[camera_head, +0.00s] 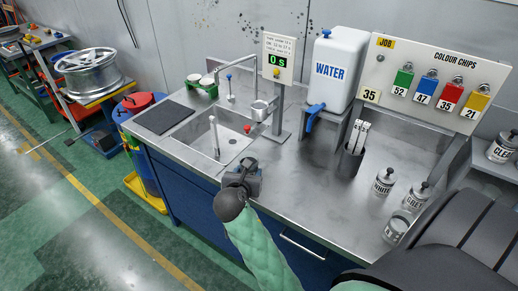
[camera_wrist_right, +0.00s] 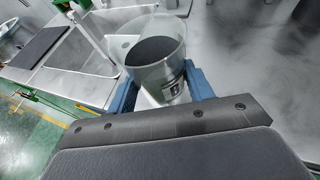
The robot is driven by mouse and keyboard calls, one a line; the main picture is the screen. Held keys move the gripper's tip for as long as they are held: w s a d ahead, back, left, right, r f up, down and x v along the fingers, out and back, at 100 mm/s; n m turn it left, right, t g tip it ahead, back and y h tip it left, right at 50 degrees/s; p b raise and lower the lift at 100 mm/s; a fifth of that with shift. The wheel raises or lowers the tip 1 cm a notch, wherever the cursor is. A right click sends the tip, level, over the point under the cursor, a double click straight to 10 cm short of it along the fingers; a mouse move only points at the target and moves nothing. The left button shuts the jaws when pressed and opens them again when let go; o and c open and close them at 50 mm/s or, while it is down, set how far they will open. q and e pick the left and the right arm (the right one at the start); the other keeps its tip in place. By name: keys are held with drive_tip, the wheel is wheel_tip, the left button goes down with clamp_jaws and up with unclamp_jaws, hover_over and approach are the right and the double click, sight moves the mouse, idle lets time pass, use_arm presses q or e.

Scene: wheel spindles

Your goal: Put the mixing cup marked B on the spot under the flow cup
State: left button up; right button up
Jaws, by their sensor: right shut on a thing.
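My right gripper (camera_head: 243,180) reaches over the bench's front edge, just in front of the sink. In the right wrist view its blue fingers (camera_wrist_right: 161,92) are shut on a clear mixing cup (camera_wrist_right: 150,75) with dark grey contents. The cup looks upright; its dark label is only partly visible and I cannot read the letter surely. In the head view the gripper mostly hides this cup. My left gripper is out of view.
The bench middle (camera_head: 300,180) is clear.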

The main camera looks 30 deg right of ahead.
drive_tip(key=w+d+p, duration=0.4)
drive_tip(key=w+d, duration=0.7)
drive_tip(key=shift+w+d, duration=0.3)
drive_tip(key=shift+d, duration=0.05)
drive_tip(key=shift+d+p, duration=0.1)
drive_tip(key=shift+p, duration=0.2)
wheel_tip(320, 180, down, 3)
drive_tip(key=shift+r+p, duration=0.2)
drive_tip(key=shift+p, duration=0.55)
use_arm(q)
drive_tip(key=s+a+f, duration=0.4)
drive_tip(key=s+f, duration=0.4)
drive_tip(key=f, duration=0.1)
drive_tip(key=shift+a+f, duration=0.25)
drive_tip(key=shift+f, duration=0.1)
use_arm(e)
drive_tip(key=shift+f, duration=0.45)
drive_tip(key=shift+f, duration=0.1)
drive_tip(key=o, duration=1.1)
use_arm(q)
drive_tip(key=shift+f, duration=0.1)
